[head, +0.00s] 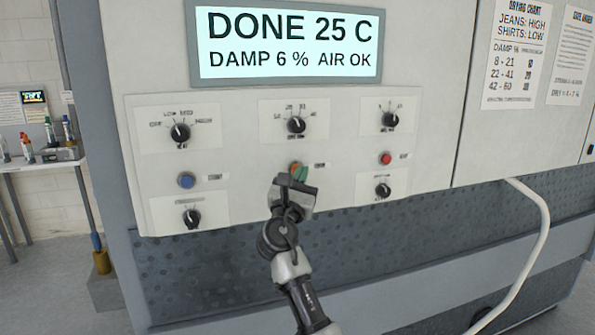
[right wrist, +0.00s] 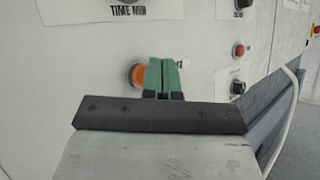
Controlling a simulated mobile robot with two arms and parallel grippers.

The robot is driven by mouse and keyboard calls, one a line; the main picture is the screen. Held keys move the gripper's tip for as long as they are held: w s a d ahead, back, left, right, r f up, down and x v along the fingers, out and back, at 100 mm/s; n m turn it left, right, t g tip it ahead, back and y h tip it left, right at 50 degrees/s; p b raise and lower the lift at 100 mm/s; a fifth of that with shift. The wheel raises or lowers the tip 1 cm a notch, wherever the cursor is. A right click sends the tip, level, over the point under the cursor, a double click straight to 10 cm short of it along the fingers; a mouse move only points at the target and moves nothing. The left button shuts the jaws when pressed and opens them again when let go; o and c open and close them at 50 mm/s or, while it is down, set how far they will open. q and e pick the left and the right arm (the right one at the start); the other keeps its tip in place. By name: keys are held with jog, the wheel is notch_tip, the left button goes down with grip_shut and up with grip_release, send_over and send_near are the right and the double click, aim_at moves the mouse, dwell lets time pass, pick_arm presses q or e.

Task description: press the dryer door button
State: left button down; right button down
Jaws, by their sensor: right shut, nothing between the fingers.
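The panel of the machine has a blue button (head: 187,180) at the left, an orange button (head: 294,166) in the middle and a red button (head: 385,158) at the right. The labels beside them are too small to read, so I cannot tell which is the door button. My right gripper (head: 300,173) is shut and empty, its green fingertips at the orange button. In the right wrist view the fingertips (right wrist: 161,77) overlap the right side of the orange button (right wrist: 136,75); I cannot tell whether they touch it. My left gripper is not in view.
Several black knobs (head: 296,125) surround the buttons. A display (head: 285,45) above reads "DONE 25 C, DAMP 6 %, AIR OK". A drying chart (head: 516,55) hangs at the upper right. A white hose (head: 545,225) hangs at the right. A table with bottles (head: 50,155) stands at the left.

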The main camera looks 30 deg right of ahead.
jog(key=shift+w+d, duration=0.1)
jog(key=shift+w, duration=0.3)
jog(key=shift+w+d+b, duration=0.1)
jog(key=shift+w+b, duration=0.25)
jog(key=shift+w, duration=0.1)
dwell(0.7)
jog(key=shift+s, duration=0.1)
jog(key=shift+s+a+p, duration=0.2)
jog(key=shift+s+p, duration=0.45)
jog(key=shift+s, duration=0.15)
